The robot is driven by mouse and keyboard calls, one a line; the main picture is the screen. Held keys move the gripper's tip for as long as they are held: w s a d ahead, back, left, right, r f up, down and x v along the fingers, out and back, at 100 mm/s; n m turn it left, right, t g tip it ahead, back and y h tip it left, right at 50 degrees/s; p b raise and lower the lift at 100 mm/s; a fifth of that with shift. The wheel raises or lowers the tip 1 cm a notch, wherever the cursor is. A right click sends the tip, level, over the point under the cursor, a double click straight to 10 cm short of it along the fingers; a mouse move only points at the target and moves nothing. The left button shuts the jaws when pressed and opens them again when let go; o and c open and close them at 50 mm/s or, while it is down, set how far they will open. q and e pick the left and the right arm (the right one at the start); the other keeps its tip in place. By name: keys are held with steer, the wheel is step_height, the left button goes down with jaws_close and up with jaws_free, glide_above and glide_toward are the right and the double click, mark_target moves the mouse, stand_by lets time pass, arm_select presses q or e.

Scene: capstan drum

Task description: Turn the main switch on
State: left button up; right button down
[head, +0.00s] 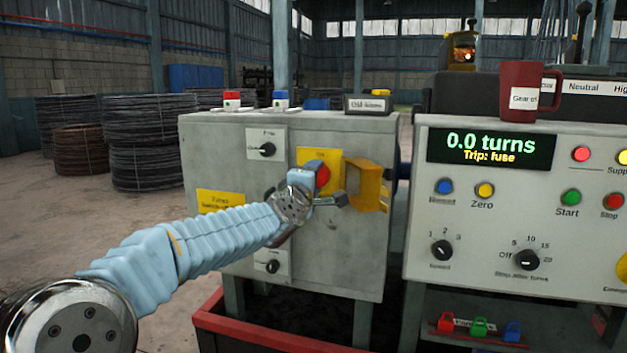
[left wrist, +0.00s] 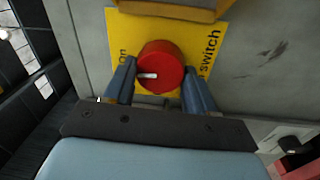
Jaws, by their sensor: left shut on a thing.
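The main switch is a red round knob (left wrist: 160,67) with a white pointer mark, on a yellow plate (left wrist: 208,50) lettered "switch". In the head view the red knob (head: 323,174) shows at the front of the grey cabinet (head: 220,150), partly hidden by my left wrist. My left gripper (left wrist: 158,80) is shut on the knob, one finger on each side. In the left wrist view the white mark points to the left, toward the "on" lettering. My left gripper (head: 320,178) also shows in the head view. My right gripper is not in view.
A yellow open bracket (head: 368,185) sticks out right of the knob. Small black knobs (head: 267,149) are on the cabinet. The right console's display (head: 490,151) reads "0.0 turns" and "Trip: fuse". A red mug (head: 527,95) stands on top. Coloured fuses (head: 480,326) lie below.

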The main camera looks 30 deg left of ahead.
arm_select(q)
steer(key=shift+m, duration=0.6)
steer(key=o, duration=1)
steer(key=shift+o, duration=0.2)
steer(key=r+b+v, duration=0.1)
steer(key=v, duration=1.2)
steer(key=shift+s+f, duration=0.4)
steer(key=shift+f, duration=0.1)
